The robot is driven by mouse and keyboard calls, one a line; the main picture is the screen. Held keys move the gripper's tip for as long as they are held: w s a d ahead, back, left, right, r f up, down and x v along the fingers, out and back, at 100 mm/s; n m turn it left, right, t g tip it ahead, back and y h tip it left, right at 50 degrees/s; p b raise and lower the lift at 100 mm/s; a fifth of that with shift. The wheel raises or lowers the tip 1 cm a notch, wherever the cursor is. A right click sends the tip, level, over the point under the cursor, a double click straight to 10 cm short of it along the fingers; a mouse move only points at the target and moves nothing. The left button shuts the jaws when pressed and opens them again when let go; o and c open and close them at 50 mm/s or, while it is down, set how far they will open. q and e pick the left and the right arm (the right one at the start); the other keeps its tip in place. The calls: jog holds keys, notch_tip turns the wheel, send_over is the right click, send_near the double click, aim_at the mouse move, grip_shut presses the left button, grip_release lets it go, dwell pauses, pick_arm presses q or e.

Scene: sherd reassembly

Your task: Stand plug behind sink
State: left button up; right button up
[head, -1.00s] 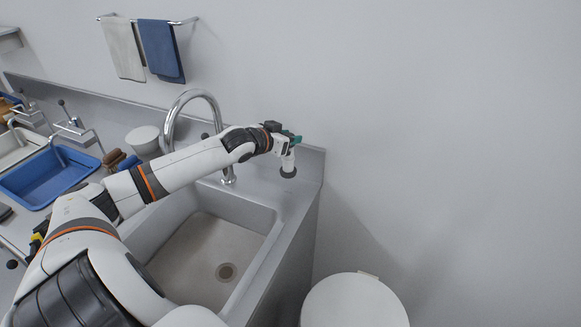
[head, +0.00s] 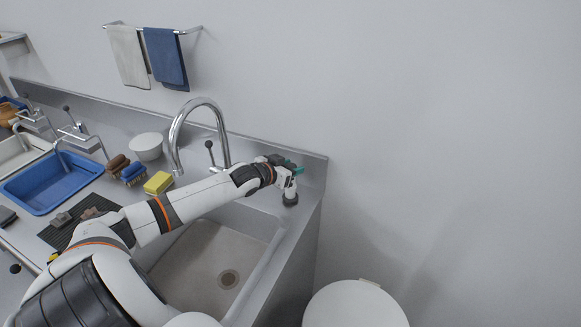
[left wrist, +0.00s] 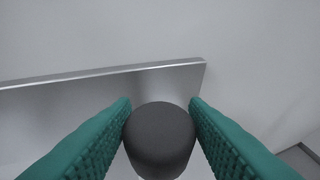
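The plug (left wrist: 160,132) is a dark grey round piece between the green finger pads in the left wrist view. Both pads meet its sides. In the head view my left gripper (head: 292,170) is over the counter at the sink's right rear corner, right of the tap. A dark round end (head: 290,199), which looks like the plug, shows below it. I cannot tell whether it touches the counter. The sink (head: 205,255) is a grey basin with a round drain, partly hidden by my left arm. My right gripper is not in view.
A chrome tap (head: 198,103) with a lever stands behind the sink. A yellow sponge (head: 158,183), brushes (head: 132,172), a white bowl (head: 146,146) and a blue basin (head: 55,183) are to the left. A white round lid (head: 355,305) is at the lower right.

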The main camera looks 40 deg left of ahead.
pick_arm(q)
jog(key=shift+o, duration=1.3)
jog(key=shift+r, duration=0.15)
jog(key=shift+s+r, duration=0.15)
jog(key=shift+s, duration=0.4)
jog(key=v, duration=1.1)
jog(key=shift+p, duration=0.3)
jog(key=shift+w+r, duration=0.1)
jog(key=shift+w, duration=0.05)
